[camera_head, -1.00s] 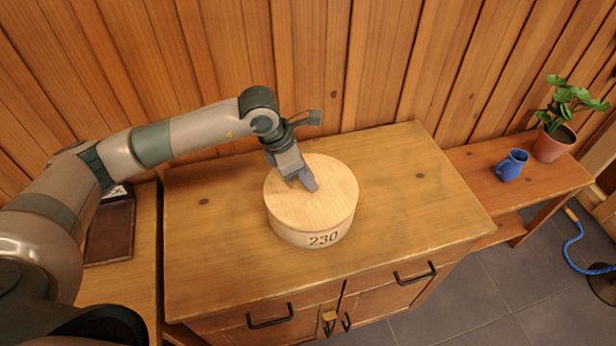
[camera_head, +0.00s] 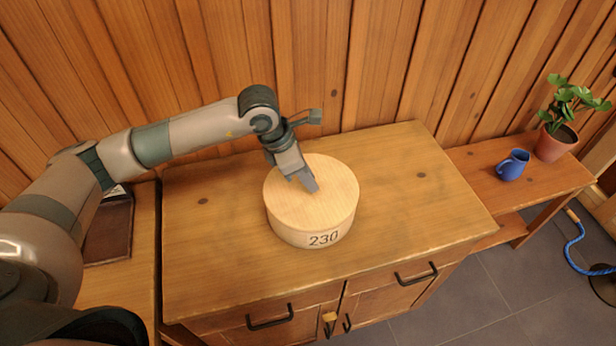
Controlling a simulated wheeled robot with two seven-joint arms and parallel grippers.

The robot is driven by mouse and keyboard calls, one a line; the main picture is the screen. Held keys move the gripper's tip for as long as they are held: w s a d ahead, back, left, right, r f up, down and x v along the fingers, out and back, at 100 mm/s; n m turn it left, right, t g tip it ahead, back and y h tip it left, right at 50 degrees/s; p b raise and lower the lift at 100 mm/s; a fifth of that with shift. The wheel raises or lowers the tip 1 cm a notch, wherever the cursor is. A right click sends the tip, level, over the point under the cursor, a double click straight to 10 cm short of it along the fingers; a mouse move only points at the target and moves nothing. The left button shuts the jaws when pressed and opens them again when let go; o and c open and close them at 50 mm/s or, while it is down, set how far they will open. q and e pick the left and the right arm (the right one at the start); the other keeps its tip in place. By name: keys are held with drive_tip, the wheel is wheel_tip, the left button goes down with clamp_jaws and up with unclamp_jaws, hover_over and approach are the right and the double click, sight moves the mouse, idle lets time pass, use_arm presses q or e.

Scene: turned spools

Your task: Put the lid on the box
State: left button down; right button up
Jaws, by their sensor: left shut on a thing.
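The round pale wooden box (camera_head: 323,239) stands upright on the cabinet top, with the number 230 on its front. The lid (camera_head: 332,177) is a flat pale disc lying level over the box. No gap shows between lid and box, and I cannot tell whether it is fully seated. My left gripper (camera_head: 308,184) points down at the middle of the lid and is shut on it. The gripped part is hidden behind the fingers. My right gripper is not in view.
The wooden cabinet top (camera_head: 415,195) is bare around the box. A plank wall rises behind it. A lower shelf at right holds a blue mug (camera_head: 512,165) and a potted plant (camera_head: 556,140). A dark flat item (camera_head: 110,228) lies at left.

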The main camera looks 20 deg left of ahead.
use_arm(q)
drive_tip(key=c, duration=1.2)
unclamp_jaws()
drive_tip(key=shift+o, duration=0.2)
drive_tip(key=shift+r, duration=0.75)
drive_tip(key=shift+r, duration=0.1)
wheel_tip(320, 180, up, 7)
drive_tip(key=p, duration=0.2)
idle(0.8)
idle(0.9)
